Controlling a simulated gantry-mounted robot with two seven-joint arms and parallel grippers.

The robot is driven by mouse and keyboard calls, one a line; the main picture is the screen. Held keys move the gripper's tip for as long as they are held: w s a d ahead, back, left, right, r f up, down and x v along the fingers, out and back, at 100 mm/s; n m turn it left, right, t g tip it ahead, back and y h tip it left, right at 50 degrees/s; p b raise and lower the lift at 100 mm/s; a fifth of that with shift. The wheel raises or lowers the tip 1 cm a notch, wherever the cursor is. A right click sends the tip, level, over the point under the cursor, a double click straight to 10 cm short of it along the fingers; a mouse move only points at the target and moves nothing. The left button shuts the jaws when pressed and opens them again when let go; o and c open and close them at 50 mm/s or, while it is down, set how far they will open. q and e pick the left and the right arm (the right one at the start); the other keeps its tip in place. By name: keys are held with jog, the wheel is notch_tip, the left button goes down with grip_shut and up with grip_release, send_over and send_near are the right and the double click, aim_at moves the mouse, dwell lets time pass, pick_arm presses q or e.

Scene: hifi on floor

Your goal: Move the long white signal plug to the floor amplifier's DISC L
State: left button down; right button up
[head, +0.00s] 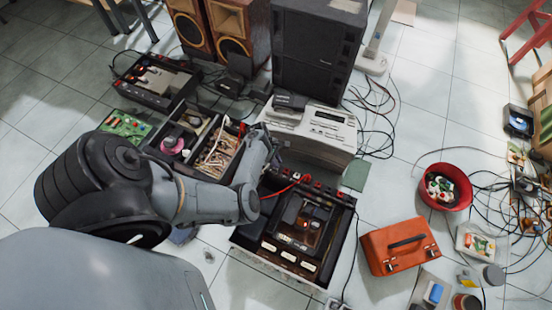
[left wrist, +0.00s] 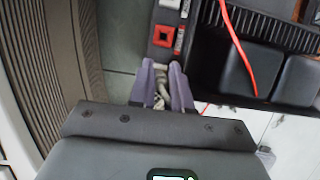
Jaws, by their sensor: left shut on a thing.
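My left gripper (head: 275,165) reaches in from the left, above the back edge of the open floor amplifier (head: 254,250). In the left wrist view its two purple-grey fingers (left wrist: 164,75) are shut on a thin whitish piece, which I take for the long white signal plug (left wrist: 159,100); the fingers hide most of it. The fingertips are close to a dark strip with a red square socket (left wrist: 162,37) and a pale socket (left wrist: 171,4). I cannot read the DISC L label or tell whether the plug touches a socket. My right gripper is not in view.
A red cable (left wrist: 238,50) crosses the amplifier beside my fingers. A silver unit (head: 325,120) stands just behind. A parts tray (head: 183,177), an orange case (head: 400,246) and a red bowl (head: 462,182) stand around. Loose black cables lie on the right floor.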

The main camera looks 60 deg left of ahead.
pick_arm(q)
jog(key=shift+f, duration=0.3)
jog(key=shift+f+b, duration=0.4)
dwell(0.6)
dwell(0.7)
dwell(0.8)
jog(key=shift+f+p, duration=0.15)
jog(key=shift+p, duration=0.2)
dwell(0.5)
dwell(1.0)
